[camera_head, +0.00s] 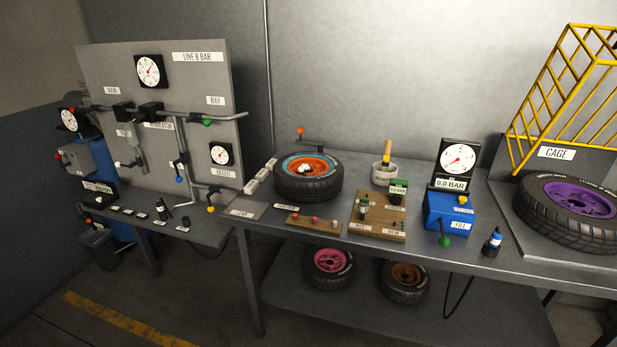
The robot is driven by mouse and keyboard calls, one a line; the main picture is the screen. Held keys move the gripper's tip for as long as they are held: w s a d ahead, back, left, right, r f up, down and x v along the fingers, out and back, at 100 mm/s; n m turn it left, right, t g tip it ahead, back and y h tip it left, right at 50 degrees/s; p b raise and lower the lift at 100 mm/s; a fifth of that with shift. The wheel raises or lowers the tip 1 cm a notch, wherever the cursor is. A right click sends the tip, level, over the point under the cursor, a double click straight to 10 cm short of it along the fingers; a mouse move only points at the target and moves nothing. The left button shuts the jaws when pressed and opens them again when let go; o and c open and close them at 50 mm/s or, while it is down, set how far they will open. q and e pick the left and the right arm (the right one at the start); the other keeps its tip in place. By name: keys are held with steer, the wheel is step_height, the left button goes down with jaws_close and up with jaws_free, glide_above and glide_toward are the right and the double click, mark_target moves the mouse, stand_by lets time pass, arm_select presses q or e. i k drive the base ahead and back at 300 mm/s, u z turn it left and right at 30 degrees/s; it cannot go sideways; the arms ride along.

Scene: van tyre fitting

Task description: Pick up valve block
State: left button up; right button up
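No part carries a readable label naming it the valve block, so I cannot tell for sure which thing it is. A low wooden strip (313,223) with several small coloured pegs lies near the front edge of the bench. To its right is a wooden board (379,228) holding a small green-topped part (399,187) and other small dark parts, with labels at its front. Neither of my grippers shows.
A tyre with an orange rim (308,178) lies behind the strip. A blue inflator box (449,211), a dark bottle (492,242) and a purple-rimmed tyre (572,212) by the yellow cage (560,95) stand right. A gauge panel (160,110) stands left.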

mark_target(253, 184)
steer(key=z, duration=0.1)
steer(key=k, duration=0.45)
steer(key=u, duration=1)
steer(key=i, duration=1.7)
steer(key=z, duration=0.6)
steer(key=i, duration=0.25)
steer(key=z, duration=0.3)
